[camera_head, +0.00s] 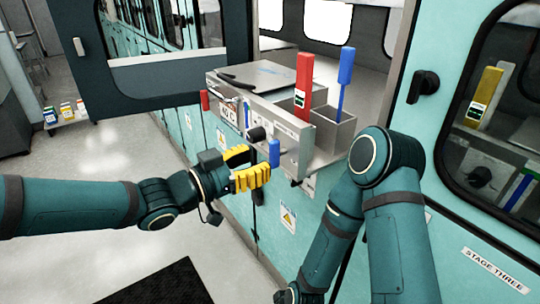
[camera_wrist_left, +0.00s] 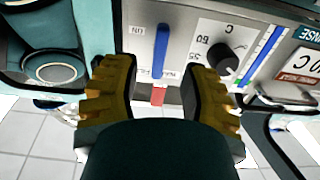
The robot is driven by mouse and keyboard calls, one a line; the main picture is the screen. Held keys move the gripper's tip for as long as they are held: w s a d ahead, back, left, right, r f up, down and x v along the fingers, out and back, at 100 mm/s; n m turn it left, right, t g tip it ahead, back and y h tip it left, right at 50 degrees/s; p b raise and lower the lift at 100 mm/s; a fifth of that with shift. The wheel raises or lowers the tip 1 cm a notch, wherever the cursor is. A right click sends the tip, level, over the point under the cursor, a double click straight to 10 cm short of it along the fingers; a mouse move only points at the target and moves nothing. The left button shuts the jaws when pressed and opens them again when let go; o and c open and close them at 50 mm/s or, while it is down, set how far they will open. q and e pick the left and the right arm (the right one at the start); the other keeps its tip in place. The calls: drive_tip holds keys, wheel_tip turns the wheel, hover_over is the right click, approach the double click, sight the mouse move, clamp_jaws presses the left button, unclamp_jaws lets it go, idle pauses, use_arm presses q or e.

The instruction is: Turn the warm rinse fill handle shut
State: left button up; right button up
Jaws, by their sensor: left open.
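The fill handle is a blue lever (camera_head: 274,153) on the front panel of the steel rinse module (camera_head: 292,146), to the right of a black knob. It looks upright in the head view. My left gripper (camera_head: 245,167), with yellow fingers, is open in front of the panel, just left of and below the lever. In the left wrist view the blue lever (camera_wrist_left: 160,48) shows beyond the gap between the open fingers (camera_wrist_left: 160,95), with no contact visible. A small red piece (camera_wrist_left: 158,97) shows beneath it. My right gripper is out of view.
The black knob (camera_head: 256,134) sits close beside the lever. A red handle (camera_head: 204,100) is at the module's left end. Tall red (camera_head: 303,80) and blue (camera_head: 346,66) handles stand up from the module. My right arm is close on the right.

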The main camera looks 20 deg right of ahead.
use_arm(q)
drive_tip(key=v, duration=0.7)
drive_tip(key=w+a+f+n+t+y, duration=0.1)
drive_tip(key=a+f+n+y, duration=0.2)
drive_tip(key=f, duration=0.5)
drive_tip(key=w+a+f+n+y, duration=0.15)
drive_tip(key=f+n, duration=0.25)
drive_tip(key=f, duration=0.4)
drive_tip(key=a+f+n+t+y, duration=0.1)
drive_tip(key=a+f+n+y, duration=0.2)
drive_tip(key=f, duration=0.6)
drive_tip(key=s+a+f+n+g+y, duration=0.2)
drive_tip(key=s+a+f+n+g, duration=0.1)
drive_tip(key=s+f, duration=0.4)
drive_tip(key=s+a+f+n+g+y, duration=0.2)
drive_tip(key=s+f, duration=0.5)
drive_tip(key=f, duration=0.4)
drive_tip(key=shift+a+n+g+y, duration=0.4)
drive_tip(key=shift+a+g+y, duration=0.2)
drive_tip(key=shift+g+y, duration=0.25)
drive_tip(key=shift+r, duration=0.1)
